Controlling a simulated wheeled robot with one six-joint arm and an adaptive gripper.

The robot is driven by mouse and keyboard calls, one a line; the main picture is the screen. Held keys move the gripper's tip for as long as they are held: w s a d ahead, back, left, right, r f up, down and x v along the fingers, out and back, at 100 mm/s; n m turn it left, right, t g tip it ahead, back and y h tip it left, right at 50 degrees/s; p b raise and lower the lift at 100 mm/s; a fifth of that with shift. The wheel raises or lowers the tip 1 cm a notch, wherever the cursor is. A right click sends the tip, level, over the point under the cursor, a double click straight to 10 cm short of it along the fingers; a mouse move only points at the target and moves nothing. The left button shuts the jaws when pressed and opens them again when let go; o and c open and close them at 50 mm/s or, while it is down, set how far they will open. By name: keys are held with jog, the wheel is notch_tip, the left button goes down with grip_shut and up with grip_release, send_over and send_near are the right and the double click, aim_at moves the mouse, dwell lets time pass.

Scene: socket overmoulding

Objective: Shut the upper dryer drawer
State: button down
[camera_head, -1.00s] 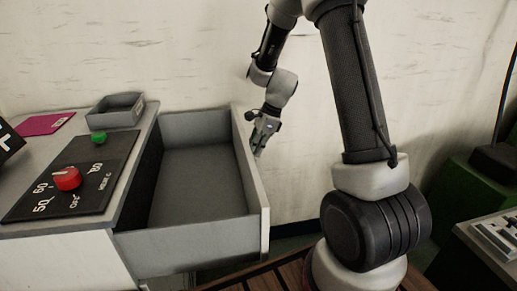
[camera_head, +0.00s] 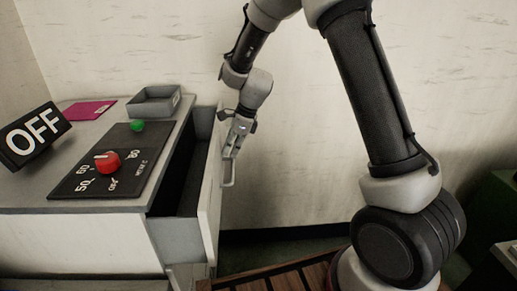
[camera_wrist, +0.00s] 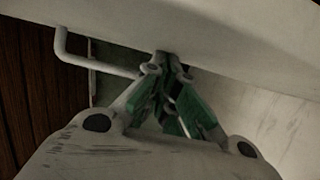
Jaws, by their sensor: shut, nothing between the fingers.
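The upper dryer drawer (camera_head: 186,232) is grey with a pale front panel (camera_head: 212,190). It stands partly open, sticking out to the right of the dryer cabinet (camera_head: 90,245). Its bar handle (camera_head: 229,172) is on the outer face and also shows in the wrist view (camera_wrist: 90,62). My gripper (camera_head: 231,153) is shut and empty, at the outer side of the drawer front. In the wrist view the shut fingertips (camera_wrist: 167,58) are at the pale front panel (camera_wrist: 200,40), beside the handle; they seem to touch the panel.
On the cabinet top are a control panel with a red knob (camera_head: 108,161) and green button (camera_head: 137,126), a grey tray (camera_head: 155,102), a pink sheet (camera_head: 91,110) and an OFF sign (camera_head: 34,135). A slatted wooden surface (camera_head: 290,275) lies below. A green object stands far right.

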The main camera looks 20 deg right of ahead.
jog(key=a, duration=0.3)
jog(key=w+a, duration=0.1)
jog(key=a, duration=0.3)
jog(key=w+a, duration=0.1)
jog(key=a, duration=0.3)
jog(key=shift+w+r, duration=0.1)
